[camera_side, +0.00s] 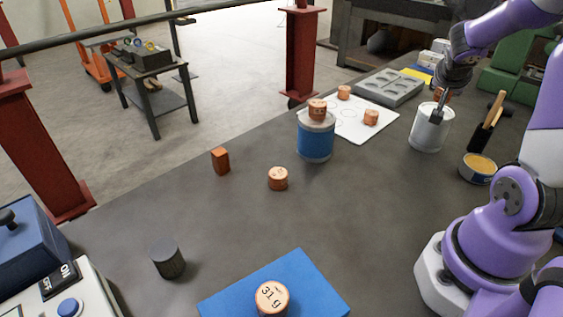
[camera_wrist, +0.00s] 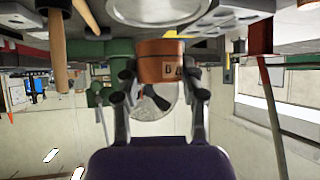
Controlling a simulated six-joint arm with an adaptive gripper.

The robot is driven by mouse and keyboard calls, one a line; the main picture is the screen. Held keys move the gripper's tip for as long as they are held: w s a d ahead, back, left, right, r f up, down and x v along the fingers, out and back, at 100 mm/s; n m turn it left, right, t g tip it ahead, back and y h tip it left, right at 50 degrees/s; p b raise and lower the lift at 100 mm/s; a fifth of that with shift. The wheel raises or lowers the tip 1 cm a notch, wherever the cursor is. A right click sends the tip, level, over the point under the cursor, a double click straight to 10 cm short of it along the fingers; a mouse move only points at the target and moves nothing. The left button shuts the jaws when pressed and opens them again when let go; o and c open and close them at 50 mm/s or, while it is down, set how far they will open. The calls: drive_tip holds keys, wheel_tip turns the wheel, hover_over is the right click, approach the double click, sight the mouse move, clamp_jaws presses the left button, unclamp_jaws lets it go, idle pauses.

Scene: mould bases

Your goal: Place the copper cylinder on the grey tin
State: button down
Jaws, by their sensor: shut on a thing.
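The grey tin (camera_side: 427,132) stands upright at the right of the bench in the side view. My gripper (camera_side: 437,108) is over its top. In the wrist view my gripper (camera_wrist: 160,88) is shut on a copper cylinder (camera_wrist: 160,62) with dark marks on its side. The wrist picture appears upside down, and the pale rim of a tin (camera_wrist: 158,10) shows at its top edge, close to the cylinder. In the side view the cylinder is mostly hidden by my gripper. I cannot tell whether it touches the tin.
A blue tin (camera_side: 315,142) bears another copper cylinder (camera_side: 317,109). A white sheet (camera_side: 352,127), a grey mould plate (camera_side: 385,88) and a yellow-filled tin (camera_side: 477,169) stand nearby. Copper pieces (camera_side: 278,179) and a dark cylinder (camera_side: 168,260) stand forward. A blue mat (camera_side: 320,285) holds another cylinder.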

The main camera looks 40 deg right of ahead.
drive_tip(key=shift+f, duration=1.1)
drive_tip(key=shift+f, duration=0.1)
drive_tip(key=shift+c, duration=2)
unclamp_jaws()
drive_tip(key=shift+a+r, duration=0.15)
drive_tip(key=shift+r, duration=0.05)
drive_tip(key=v, duration=1.1)
drive_tip(key=w+a+n+t+y, duration=0.1)
drive_tip(key=a+n+y, duration=0.9)
drive_tip(key=a, duration=1.4)
drive_tip(key=n+t, duration=0.1)
drive_tip(key=n, duration=0.3)
drive_tip(key=shift+w+n+t, duration=0.3)
drive_tip(key=shift+w+n, duration=0.1)
